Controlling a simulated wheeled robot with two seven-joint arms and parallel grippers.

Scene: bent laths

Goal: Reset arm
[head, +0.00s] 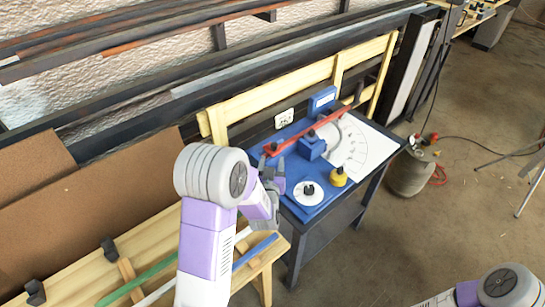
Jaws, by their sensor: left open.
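My left gripper (273,182) is open at the left edge of a blue board (296,208) on a dark stand. I cannot tell whether its fingers touch the board. A red bar (330,126) runs diagonally across the board, its near end close behind the fingers. A blue block (311,148) sits beside the bar. A white disc with a black knob (308,189) and a yellow knob (338,177) are right of my gripper. My right arm (500,290) shows at the bottom right corner; its gripper is out of view.
A white sheet with a printed arc (366,153) covers the board's right part. Green (148,284) and blue (256,252) laths lie on a wooden bench at lower left. A wooden rail (280,88) stands behind. A gas bottle (411,173) stands on open floor to the right.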

